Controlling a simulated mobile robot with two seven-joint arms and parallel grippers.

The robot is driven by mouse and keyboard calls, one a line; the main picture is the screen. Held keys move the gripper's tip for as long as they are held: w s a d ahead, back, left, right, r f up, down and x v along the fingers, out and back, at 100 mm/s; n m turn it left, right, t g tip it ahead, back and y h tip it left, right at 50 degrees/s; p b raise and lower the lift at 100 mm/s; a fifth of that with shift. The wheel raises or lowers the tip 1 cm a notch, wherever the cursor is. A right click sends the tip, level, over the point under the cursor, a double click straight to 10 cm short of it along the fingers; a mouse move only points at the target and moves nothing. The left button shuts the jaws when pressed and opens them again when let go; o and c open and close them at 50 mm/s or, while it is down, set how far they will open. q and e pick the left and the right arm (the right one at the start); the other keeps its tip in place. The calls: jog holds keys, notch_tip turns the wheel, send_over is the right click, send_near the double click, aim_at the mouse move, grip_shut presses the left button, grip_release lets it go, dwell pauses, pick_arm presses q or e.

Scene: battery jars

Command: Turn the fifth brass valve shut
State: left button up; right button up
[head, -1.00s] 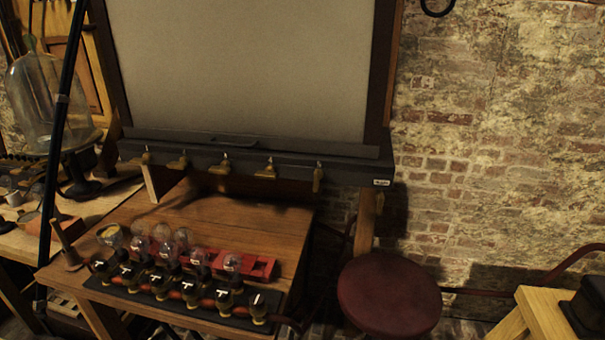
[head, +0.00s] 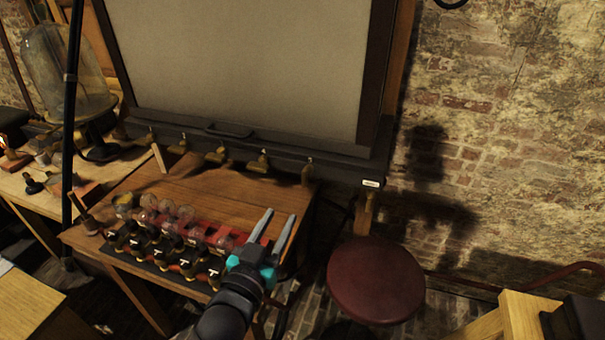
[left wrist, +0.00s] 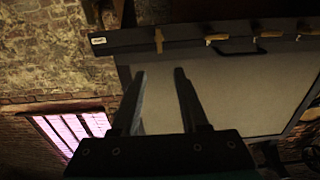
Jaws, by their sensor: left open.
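A row of brass valves runs along the dark rail (head: 340,171) under the grey panel. The rightmost brass valve (head: 307,172) hangs at the rail's right end, by a small white label. In the left wrist view this end valve (left wrist: 159,41) stands across the rail, while its neighbour (left wrist: 216,38) lies more along it. My left gripper (head: 280,215) is open and empty, its fingers pointing up below the end valve and apart from it. In the left wrist view the open fingers (left wrist: 161,73) point toward the rail. My right gripper is not in view.
Below the rail, a wooden bench (head: 215,195) holds glass jars and a black board (head: 160,262) with several T-marked caps; my arm covers its right end. A red round stool (head: 376,283) stands to the right. A glass bell jar (head: 65,90) stands at left.

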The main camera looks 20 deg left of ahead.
aim_at(304, 176)
pick_arm(q)
jog(key=w, duration=1.5)
jog(key=shift+d, duration=0.3)
jog(key=shift+c, duration=0.3)
grip_shut()
